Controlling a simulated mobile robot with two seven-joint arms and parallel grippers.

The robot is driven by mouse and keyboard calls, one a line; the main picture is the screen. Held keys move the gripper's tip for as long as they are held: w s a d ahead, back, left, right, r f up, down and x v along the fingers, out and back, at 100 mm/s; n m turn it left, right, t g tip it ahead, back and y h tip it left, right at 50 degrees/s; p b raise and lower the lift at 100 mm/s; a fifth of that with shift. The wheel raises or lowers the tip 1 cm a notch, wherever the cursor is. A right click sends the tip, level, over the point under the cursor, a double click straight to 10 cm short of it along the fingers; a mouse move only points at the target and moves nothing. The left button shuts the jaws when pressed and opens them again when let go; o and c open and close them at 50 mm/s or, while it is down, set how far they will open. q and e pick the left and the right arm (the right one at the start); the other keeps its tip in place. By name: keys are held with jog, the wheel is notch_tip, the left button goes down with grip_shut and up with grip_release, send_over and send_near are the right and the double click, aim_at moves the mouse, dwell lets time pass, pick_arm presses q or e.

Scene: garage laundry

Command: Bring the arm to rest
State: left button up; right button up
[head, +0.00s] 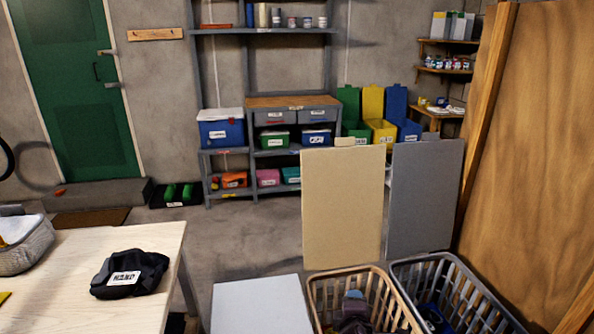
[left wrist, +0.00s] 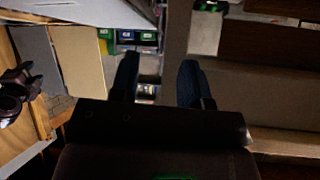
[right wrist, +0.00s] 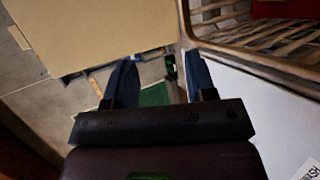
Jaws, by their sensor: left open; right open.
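My left gripper (left wrist: 160,82) shows in the left wrist view with its two dark fingers apart and nothing between them. My right gripper (right wrist: 160,82) shows in the right wrist view, also open and empty. Neither arm shows in the head view. In the right wrist view a basket rim and a pale flat surface lie beyond the fingers on the right, and a tan panel lies at the upper left. I cannot tell how far the fingers are from these.
A black labelled cloth bundle (head: 130,274) lies on the wooden table (head: 70,301) at left. A tan basket (head: 318,287) and a dark grey basket (head: 480,300) stand at front right, beside a white-topped box (head: 262,306). Tan (head: 342,205) and grey (head: 422,200) panels stand behind.

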jog(key=s+d+f+m+y, duration=0.1)
jog(key=s+d+m, duration=0.3)
jog(key=s, duration=0.6)
jog(key=s+d+f+m+g, duration=0.1)
jog(key=s+d+f+m, duration=0.3)
jog(key=s, duration=0.6)
jog(key=s+d+f+m+g+y, duration=0.1)
jog(key=s+d+f+m, duration=0.1)
jog(key=s+d+m, duration=0.3)
jog(key=s+m, duration=0.3)
jog(key=s, duration=0.3)
jog(key=shift+d+f+y, duration=0.3)
jog(key=shift+f, duration=0.05)
jog(key=shift+s, duration=0.1)
